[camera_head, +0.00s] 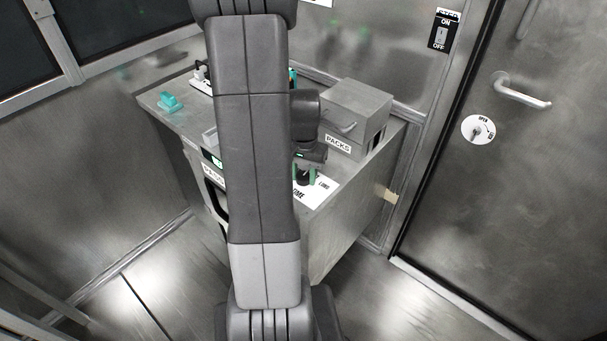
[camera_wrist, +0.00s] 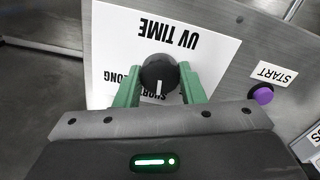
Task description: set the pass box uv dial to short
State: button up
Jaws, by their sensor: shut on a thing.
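The black round UV dial (camera_wrist: 158,72) sits on a white plate (camera_wrist: 205,38) lettered UV TIME, upside down in the wrist view. The word LONG lies to the left of the dial. My gripper (camera_wrist: 160,82) has its two green fingers on either side of the dial, shut on it. In the head view my gripper (camera_head: 305,177) is at the plate on the pass box top (camera_head: 345,195), partly behind my arm.
A purple button (camera_wrist: 263,94) marked START is beside the plate. A metal box (camera_head: 357,108) labelled PACKS stands behind the dial. A teal object (camera_head: 170,101) lies on the left of the top. A door with a handle (camera_head: 522,93) is at right.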

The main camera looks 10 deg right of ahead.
aim_at(304, 175)
jog(key=shift+m, duration=0.6)
jog(key=o, duration=1)
notch_tip(304, 175, up, 14)
jog(key=shift+f+p, duration=0.1)
jog(key=shift+p, duration=0.3)
